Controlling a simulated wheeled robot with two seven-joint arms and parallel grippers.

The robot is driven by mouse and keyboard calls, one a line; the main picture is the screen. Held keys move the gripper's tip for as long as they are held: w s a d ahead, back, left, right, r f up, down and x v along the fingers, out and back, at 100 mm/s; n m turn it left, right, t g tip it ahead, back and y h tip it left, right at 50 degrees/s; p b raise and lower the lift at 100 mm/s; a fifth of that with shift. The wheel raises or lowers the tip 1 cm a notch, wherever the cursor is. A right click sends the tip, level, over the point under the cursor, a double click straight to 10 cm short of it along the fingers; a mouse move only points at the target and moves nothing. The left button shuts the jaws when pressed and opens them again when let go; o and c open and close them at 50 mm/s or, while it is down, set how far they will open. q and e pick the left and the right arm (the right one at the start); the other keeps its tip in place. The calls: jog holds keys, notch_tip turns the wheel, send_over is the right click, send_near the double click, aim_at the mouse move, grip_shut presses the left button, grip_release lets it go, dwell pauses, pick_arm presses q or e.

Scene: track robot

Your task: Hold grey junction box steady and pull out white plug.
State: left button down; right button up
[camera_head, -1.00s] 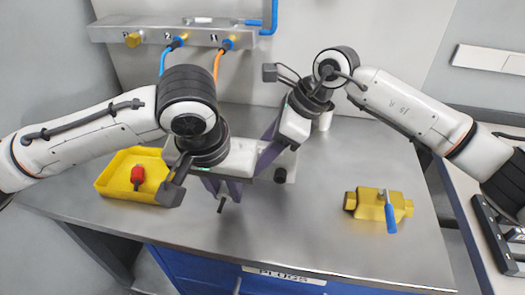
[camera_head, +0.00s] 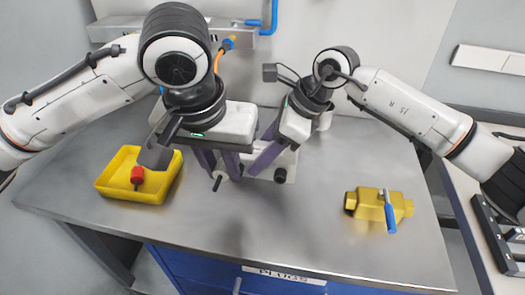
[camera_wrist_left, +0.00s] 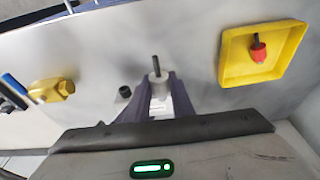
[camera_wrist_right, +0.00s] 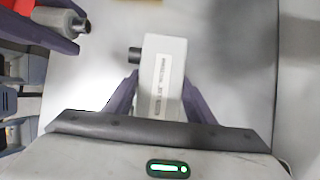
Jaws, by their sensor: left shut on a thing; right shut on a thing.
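My left gripper (camera_head: 221,168) is shut on the white plug (camera_wrist_left: 160,88), whose black end points away from the jaws. The plug also shows at the top left of the right wrist view (camera_wrist_right: 57,20). My right gripper (camera_head: 266,158) is shut on the grey junction box (camera_wrist_right: 163,80), a pale block with a label and a black round fitting on its left side. In the head view the box (camera_head: 289,160) is partly hidden by the right fingers. A gap shows between plug and box in the right wrist view, so they are apart.
A yellow tray (camera_head: 104,186) holding a red plug (camera_head: 137,176) stands at the left. A yellow block (camera_head: 369,205) with a blue-handled lever (camera_head: 390,216) lies at the right. A grey panel (camera_head: 115,30) runs along the back wall. The front middle of the table is clear.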

dwell(0.3)
jog(key=o, duration=1.3)
jog(key=shift+c, duration=0.2)
jog(key=shift+r, duration=0.1)
